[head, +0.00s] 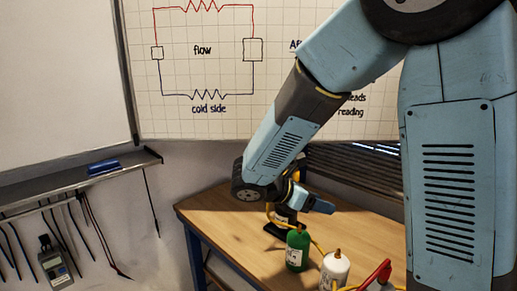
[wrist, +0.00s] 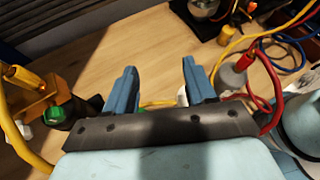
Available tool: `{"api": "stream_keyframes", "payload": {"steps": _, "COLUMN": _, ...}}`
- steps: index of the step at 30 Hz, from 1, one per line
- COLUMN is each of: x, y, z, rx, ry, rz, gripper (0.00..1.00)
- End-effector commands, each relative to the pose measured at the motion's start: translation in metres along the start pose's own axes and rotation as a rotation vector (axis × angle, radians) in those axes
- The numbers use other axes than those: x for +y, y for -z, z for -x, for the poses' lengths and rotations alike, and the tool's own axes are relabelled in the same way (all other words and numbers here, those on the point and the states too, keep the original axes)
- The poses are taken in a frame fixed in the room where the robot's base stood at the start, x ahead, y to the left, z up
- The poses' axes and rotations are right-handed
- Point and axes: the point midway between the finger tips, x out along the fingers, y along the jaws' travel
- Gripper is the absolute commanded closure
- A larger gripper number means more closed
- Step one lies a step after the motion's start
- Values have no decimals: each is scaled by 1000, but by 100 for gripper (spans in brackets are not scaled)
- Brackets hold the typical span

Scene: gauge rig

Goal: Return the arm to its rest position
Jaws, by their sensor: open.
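My blue arm reaches from the right side of the head view down over the wooden table (head: 222,216). My gripper (head: 318,206) is above the table, partly hidden behind my arm's wrist in the head view. In the wrist view my gripper (wrist: 160,88) shows two blue fingers spread apart, with nothing between the tips but bare table beyond. A green bottle (head: 297,250) stands on the table just below and in front of my gripper. A white bottle (head: 335,270) stands to the right of the green one.
A red-handled thing (head: 377,274) is near the front right, with yellow tubing around the bottles. In the wrist view, red hose (wrist: 268,85) and blue cables lie at right, and a brass fitting (wrist: 25,80) is at left. A whiteboard tray (head: 90,181) juts out at left.

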Motion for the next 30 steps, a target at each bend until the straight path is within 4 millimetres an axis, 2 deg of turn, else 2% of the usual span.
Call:
{"api": "stream_keyframes", "payload": {"steps": 3, "x": -23, "y": -14, "z": -10, "rx": 102, "ry": 45, "rz": -152, "gripper": 45}}
{"api": "stream_keyframes", "payload": {"steps": 13, "x": -78, "y": -34, "z": -23, "rx": 363, "ry": 167, "rz": -577, "gripper": 45}}
{"api": "stream_keyframes", "payload": {"steps": 21, "x": -116, "y": -46, "z": -21, "rx": 560, "ry": 265, "rz": -939, "gripper": 45}}
{"api": "stream_keyframes", "payload": {"steps": 30, "x": -150, "y": -58, "z": -10, "rx": 769, "ry": 367, "rz": -1350, "gripper": 45}}
